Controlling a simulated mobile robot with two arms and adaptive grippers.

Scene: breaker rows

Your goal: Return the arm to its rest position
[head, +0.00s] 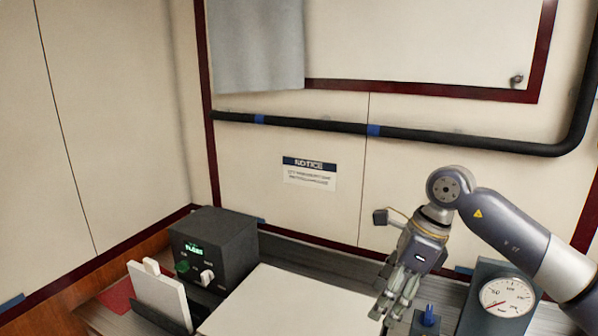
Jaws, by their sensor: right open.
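My right arm (510,225) comes in from the right and bends down at its wrist. My right gripper (398,292) points down, open and empty, above the back right part of the bench. It is to the left of a small box with a blue switch or knob (428,316); whether it touches anything there I cannot tell. My left gripper is not in view. No breaker rows show in this view.
A black box with a green display (212,252) stands at the back left, with a white upright panel (160,296) before it. A gauge box (507,297) stands at the right, close to my arm. A white board (285,300) lies clear mid-bench. A black pipe (320,125) runs along the wall.

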